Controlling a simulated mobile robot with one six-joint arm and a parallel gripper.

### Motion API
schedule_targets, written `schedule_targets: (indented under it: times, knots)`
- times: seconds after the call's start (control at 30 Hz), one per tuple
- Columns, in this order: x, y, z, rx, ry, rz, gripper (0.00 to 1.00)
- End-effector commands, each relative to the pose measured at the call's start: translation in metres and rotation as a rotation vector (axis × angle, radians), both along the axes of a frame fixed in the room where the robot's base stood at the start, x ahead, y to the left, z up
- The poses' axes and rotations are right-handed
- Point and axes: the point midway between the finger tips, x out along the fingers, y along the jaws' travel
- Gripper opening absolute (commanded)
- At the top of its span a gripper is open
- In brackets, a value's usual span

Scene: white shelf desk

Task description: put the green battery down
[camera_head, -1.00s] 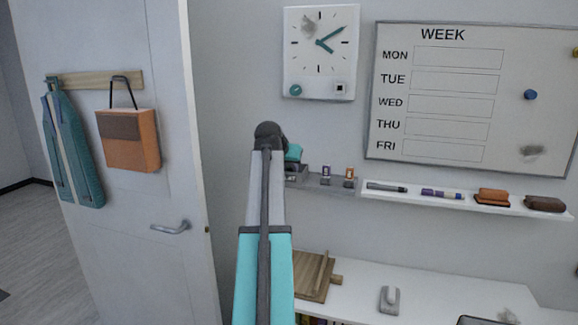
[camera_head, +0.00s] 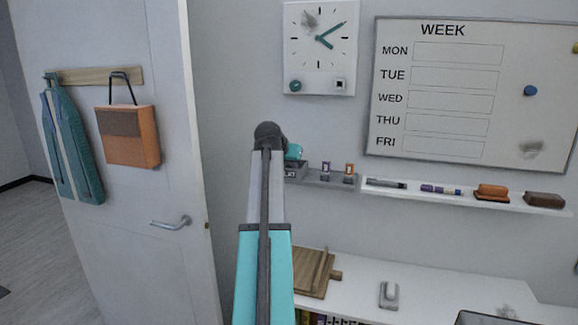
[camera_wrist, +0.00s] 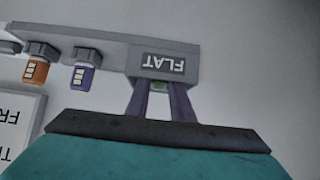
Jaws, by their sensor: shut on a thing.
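In the wrist view, which is upside down, my gripper (camera_wrist: 160,90) has its two dark purple fingers at the front of a grey box marked FLAT (camera_wrist: 185,66). In the head view, the teal part of my gripper (camera_head: 293,152) is just above the FLAT box (camera_head: 291,172). The fingers and battery are hidden there.
A purple battery (camera_head: 326,170) and an orange battery (camera_head: 349,170) stand in holders on the grey shelf (camera_head: 322,183). A white ledge (camera_head: 470,194) to the right holds markers and erasers. A desk (camera_head: 430,285) lies below, and an open door (camera_head: 120,220) is at left.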

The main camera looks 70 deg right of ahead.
Motion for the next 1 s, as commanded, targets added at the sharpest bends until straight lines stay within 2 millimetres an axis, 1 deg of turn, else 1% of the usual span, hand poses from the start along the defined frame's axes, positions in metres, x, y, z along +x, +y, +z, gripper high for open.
schedule_targets:
  times: [0.07, 0.1, 0.2, 0.7, 0.83, 0.9, 1.0]
  knots:
    - [0.000, 0.001, -0.004, 0.008, 0.002, -0.001, 0.00]
    - [0.000, 0.001, -0.004, 0.009, 0.003, -0.001, 0.24]
    - [0.000, 0.002, -0.005, 0.011, 0.001, 0.001, 0.40]
    - [0.004, 0.003, -0.006, 0.015, -0.001, 0.005, 0.40]
    - [0.004, 0.003, 0.001, 0.014, -0.001, 0.007, 0.40]
    - [0.004, 0.003, 0.008, 0.012, -0.002, 0.006, 0.40]
    - [0.003, 0.009, 0.012, 0.010, 0.000, 0.004, 0.40]
